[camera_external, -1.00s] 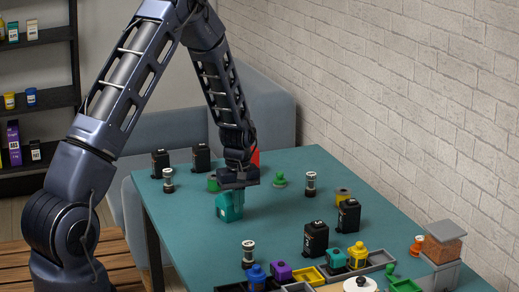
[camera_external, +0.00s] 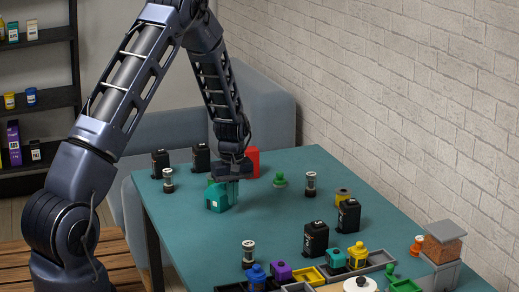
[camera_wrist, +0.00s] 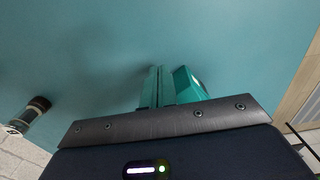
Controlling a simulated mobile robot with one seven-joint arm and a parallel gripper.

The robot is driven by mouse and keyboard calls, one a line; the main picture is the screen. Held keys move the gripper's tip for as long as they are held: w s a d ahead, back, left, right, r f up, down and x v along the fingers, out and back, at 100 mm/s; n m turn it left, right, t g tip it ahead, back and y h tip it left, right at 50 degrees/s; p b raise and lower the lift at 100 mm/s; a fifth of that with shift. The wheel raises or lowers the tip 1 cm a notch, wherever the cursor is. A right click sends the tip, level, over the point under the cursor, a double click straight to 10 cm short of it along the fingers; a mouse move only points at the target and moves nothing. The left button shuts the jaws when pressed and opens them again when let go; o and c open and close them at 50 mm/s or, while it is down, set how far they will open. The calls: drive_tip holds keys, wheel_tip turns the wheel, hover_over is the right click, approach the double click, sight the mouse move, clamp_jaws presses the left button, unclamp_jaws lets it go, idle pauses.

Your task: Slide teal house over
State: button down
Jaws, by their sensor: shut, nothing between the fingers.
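The teal house (camera_external: 215,199) stands on the teal table under my gripper, toward the table's left side. My gripper (camera_external: 234,190) is low and shut, with its fingers just right of the house. In the wrist view the shut fingertips (camera_wrist: 158,84) stand side by side with nothing between them. The teal house (camera_wrist: 188,84) shows close to their right there, partly hidden by the gripper body. I cannot tell whether the fingers touch it.
A red block (camera_external: 253,158) stands behind my gripper, and a green piece (camera_external: 280,180) to its right. Black canisters (camera_external: 160,163) stand at the back left. Trays with coloured pieces (camera_external: 376,260) fill the front right. The table's middle is clear.

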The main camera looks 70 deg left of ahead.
drive_tip(key=shift+d, duration=1)
wheel_tip(320, 180, up, 10)
drive_tip(key=m, duration=1.5)
approach(214, 188)
drive_tip(key=s+f, duration=0.1)
drive_tip(key=s, duration=0.6)
drive_tip(key=f, duration=0.9)
drive_tip(key=shift+w+f, duration=0.15)
drive_tip(key=shift+w, duration=0.1)
drive_tip(key=w, duration=0.2)
drive_tip(key=shift+w+a+f, duration=0.35)
drive_tip(key=shift+a, duration=0.05)
drive_tip(key=shift+w+a, duration=0.15)
drive_tip(key=shift+w, duration=0.5)
drive_tip(key=shift+w+a, duration=0.25)
drive_tip(key=shift+w, duration=0.55)
drive_tip(key=shift+w+a, duration=0.2)
drive_tip(key=shift+w, duration=0.55)
